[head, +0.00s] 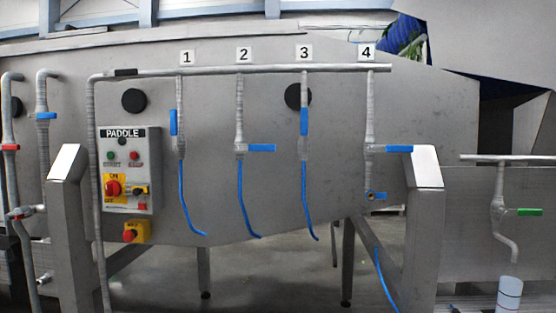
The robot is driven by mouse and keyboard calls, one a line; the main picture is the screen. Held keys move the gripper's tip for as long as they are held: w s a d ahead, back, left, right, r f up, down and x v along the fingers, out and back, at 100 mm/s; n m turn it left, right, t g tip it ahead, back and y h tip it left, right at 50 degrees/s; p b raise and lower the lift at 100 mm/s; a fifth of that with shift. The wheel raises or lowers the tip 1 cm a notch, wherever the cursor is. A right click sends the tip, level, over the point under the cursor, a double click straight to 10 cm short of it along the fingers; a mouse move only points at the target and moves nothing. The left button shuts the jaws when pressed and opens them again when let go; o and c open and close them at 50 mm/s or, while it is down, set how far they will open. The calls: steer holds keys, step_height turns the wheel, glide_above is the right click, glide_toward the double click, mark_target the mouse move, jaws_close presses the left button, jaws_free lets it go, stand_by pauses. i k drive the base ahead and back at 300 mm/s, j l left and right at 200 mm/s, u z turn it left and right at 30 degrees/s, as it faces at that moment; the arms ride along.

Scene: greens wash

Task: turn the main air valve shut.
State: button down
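No valve in the head view is labelled as the main air valve, and I cannot tell which one it is. Under the header pipe (250,70), the valve 1 handle (173,122) and the valve 3 handle (304,121) are blue and upright. The blue valve 2 handle (262,148) and the blue valve 4 handle (399,148) point right, level. A green handle (529,212) lies level at the right. My gripper is not in view.
The paddle control panel (129,170) has buttons and a red-yellow switch, with an emergency stop (134,232) below. Blue hoses (188,208) hang from the valves. Grey posts stand at the left (85,240) and right (424,230) in front of the steel tank (350,180).

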mark_target(124, 72)
steer(key=u, duration=1.2)
